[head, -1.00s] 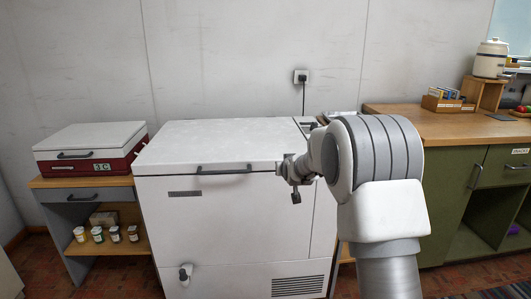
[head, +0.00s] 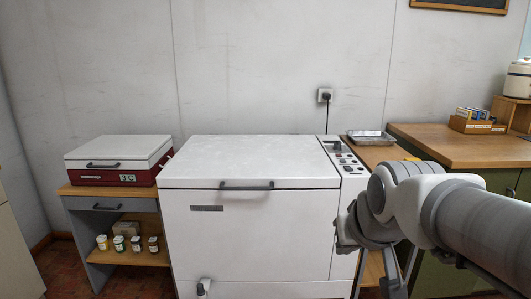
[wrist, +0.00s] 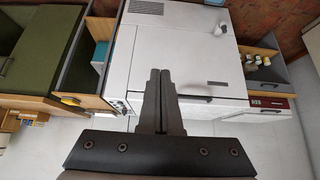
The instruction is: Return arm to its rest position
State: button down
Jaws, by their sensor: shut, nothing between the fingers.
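My arm (head: 455,215) enters from the right edge of the head view and bends at a grey and white joint in front of the freezer's right side. My gripper (wrist: 157,74) is in the wrist view with its two dark fingers together and nothing between them. The white chest freezer (head: 255,235) stands ahead with its lid (head: 250,160) down and a dark handle (head: 246,186) on the lid's front. In the wrist view the freezer (wrist: 180,50) appears upside down beyond the fingers. The gripper looks apart from the freezer.
A red and white case (head: 115,162) sits on a wooden side table at left, with several small jars (head: 128,244) on its lower shelf. At right are a metal tray (head: 371,137) and a wooden counter (head: 460,145) with green cabinets. The floor shows at lower left.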

jog(key=s+f+g, duration=0.2)
jog(key=s+f, duration=0.2)
jog(key=s, duration=0.8)
notch_tip(320, 180, up, 24)
jog(key=p, duration=2.3)
jog(key=shift+f, duration=0.2)
jog(key=shift+w, duration=0.1)
